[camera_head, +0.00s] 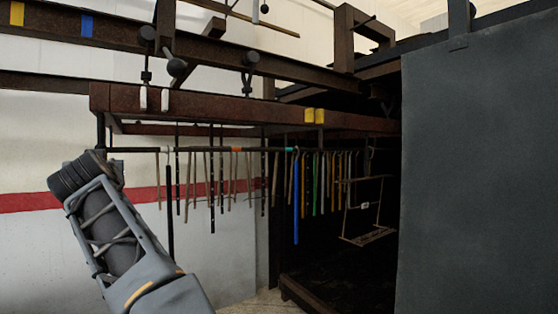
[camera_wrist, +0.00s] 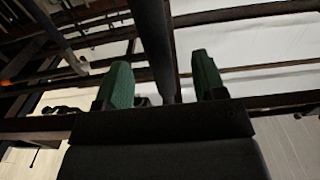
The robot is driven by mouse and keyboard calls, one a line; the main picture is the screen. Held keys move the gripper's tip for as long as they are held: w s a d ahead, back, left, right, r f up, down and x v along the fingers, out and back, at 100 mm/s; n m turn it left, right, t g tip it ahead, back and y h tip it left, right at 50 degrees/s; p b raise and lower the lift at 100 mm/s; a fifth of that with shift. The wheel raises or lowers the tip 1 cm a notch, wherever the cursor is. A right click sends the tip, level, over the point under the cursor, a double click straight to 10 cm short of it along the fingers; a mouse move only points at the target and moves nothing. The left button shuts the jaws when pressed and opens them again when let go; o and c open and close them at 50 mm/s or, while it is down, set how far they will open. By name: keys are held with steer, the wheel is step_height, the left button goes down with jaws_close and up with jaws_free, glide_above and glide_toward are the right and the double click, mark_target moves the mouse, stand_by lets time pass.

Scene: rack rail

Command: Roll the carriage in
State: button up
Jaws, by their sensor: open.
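The carriage appears to be the rust-brown beam frame (camera_head: 215,104) hanging under the overhead rail (camera_head: 300,70). A dark horizontal bar (camera_head: 200,149) hangs below it with a long row of thin rods, among them a blue one (camera_head: 296,200). My gripper (camera_wrist: 163,82) is open, with green fingers on either side of a dark upright bar (camera_wrist: 155,40) in the wrist view. The bar seems to lie between the fingers; whether they touch it is unclear. In the head view my arm rises at lower left beside the bar's left end; its fingers are hidden there.
A large dark grey panel (camera_head: 480,180) fills the right side. Left of it is a dark bay with a low brown sill (camera_head: 305,295) and a hanging rack-like frame (camera_head: 370,237). A white wall with a red stripe (camera_head: 28,202) stands behind at left.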

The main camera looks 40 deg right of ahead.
steer(key=shift+w+d+p, duration=0.15)
steer(key=shift+w+p, duration=0.3)
steer(key=shift+w, duration=0.2)
steer(key=shift+w+d+p, duration=0.15)
steer(key=shift+w+p, duration=0.25)
steer(key=shift+w, duration=0.25)
jaws_close()
